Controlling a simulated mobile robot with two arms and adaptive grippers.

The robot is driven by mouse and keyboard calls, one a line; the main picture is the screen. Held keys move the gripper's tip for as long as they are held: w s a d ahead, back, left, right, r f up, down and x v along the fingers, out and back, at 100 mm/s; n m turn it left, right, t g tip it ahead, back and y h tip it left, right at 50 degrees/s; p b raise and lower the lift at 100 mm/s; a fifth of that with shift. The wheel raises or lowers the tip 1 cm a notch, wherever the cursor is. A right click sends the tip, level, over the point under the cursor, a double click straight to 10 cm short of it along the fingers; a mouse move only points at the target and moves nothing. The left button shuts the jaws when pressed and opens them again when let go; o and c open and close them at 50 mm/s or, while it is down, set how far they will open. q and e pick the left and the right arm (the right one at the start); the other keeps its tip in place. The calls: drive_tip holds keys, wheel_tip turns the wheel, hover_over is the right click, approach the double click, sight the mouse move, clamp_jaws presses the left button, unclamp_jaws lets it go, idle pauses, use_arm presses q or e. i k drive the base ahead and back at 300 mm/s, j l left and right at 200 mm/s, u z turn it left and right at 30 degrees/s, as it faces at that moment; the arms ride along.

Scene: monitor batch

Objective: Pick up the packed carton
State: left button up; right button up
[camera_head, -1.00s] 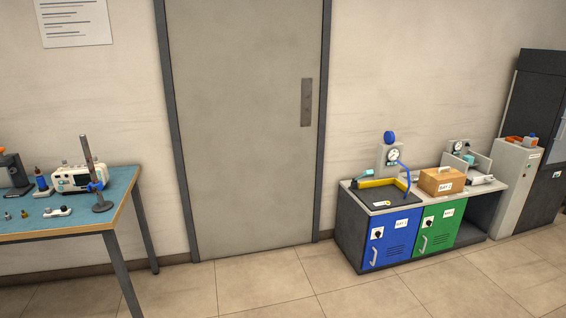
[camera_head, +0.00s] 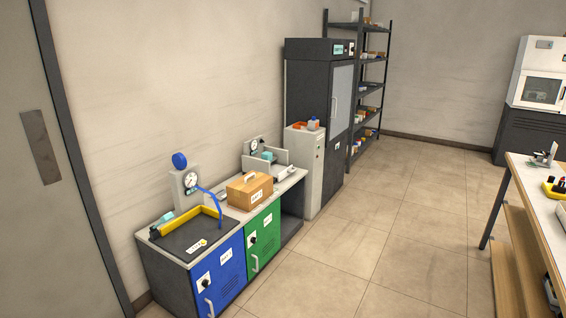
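A brown cardboard carton (camera_head: 249,190) with a white label on its front stands on the light top of a low cabinet bench (camera_head: 228,214). It is above the green door, right of the black mat with the yellow bar. A small light piece lies on the carton's top; it is too small to tell what it is. Neither of my grippers shows in the head view, and nothing of my arms is seen near the carton.
The bench has a blue door (camera_head: 219,276) and a green door (camera_head: 264,238). A gauge stand (camera_head: 189,190) is left of the carton. A grey cabinet (camera_head: 306,168) and a dark cabinet (camera_head: 318,100) stand beyond. A table (camera_head: 538,190) is at right. Tiled floor (camera_head: 385,235) between is clear.

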sight(248, 192)
drive_tip(key=i+l+z, duration=0.1)
drive_tip(key=i+z, duration=0.35)
drive_tip(key=i, duration=1.1)
